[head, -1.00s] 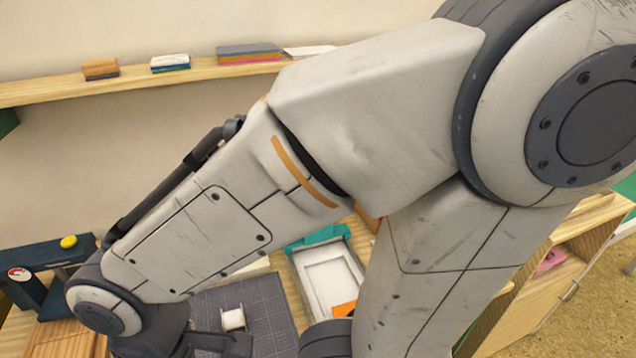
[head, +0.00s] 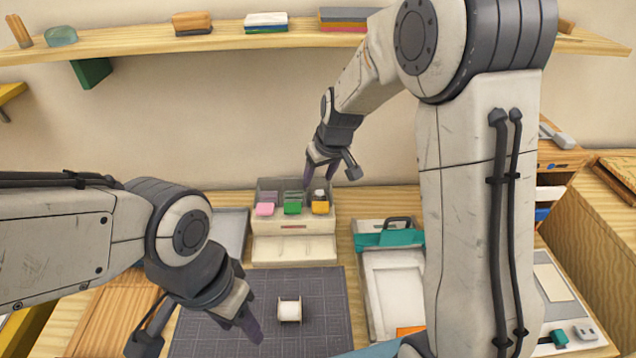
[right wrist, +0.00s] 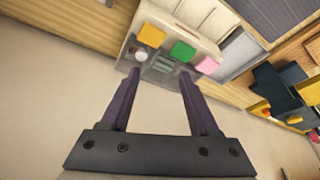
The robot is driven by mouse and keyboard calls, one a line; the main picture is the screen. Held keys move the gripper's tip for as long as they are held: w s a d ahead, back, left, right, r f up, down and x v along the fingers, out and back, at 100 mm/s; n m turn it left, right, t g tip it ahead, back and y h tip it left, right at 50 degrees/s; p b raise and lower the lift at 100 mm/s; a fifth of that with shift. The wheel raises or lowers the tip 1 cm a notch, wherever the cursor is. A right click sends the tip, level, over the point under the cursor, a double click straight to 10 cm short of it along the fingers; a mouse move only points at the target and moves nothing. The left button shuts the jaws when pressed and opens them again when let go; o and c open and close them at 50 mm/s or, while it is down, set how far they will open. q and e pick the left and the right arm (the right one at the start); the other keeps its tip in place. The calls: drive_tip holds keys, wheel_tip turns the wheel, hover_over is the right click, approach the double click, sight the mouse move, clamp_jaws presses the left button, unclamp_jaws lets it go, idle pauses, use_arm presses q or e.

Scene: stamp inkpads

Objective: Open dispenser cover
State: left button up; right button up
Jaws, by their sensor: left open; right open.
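A cream dispenser box (head: 293,224) stands at the back of the table, with pink, green and orange pads at the front of its upper compartments. A greyish, see-through-looking upper part (head: 268,185) lies behind the pads; I cannot tell for sure whether this is the cover. The right wrist view shows the box (right wrist: 205,48) beyond my fingers. My right gripper (head: 331,175) is open and empty, above the box's back right corner; its fingers show in the wrist view (right wrist: 158,74). My left gripper (head: 203,335) is open and empty over the dark mat, left of a small white roll (head: 289,311).
The dark gridded mat (head: 325,335) lies in front of the box. A grey tray (head: 232,232) is left of the box. A white tray with a teal clamp (head: 390,239) is on the right. A wall shelf (head: 235,38) with stacked blocks runs above.

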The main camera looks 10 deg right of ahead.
sight(320, 192)
drive_tip(key=shift+t, duration=0.3)
drive_tip(key=w+f, duration=0.2)
drive_tip(key=f, duration=0.1)
drive_tip(key=w+d+f, duration=0.1)
drive_tip(key=w+f, duration=0.1)
drive_tip(key=f, duration=0.2)
drive_tip(key=w+d+f, duration=0.1)
drive_tip(key=w+f, duration=0.1)
drive_tip(key=f, duration=0.1)
drive_tip(key=shift+w+d+f+p, duration=0.1)
drive_tip(key=shift+w+f+p, duration=0.05)
drive_tip(key=shift+f+p, duration=0.25)
clamp_jaws()
drive_tip(key=shift+r, duration=0.1)
idle(0.6)
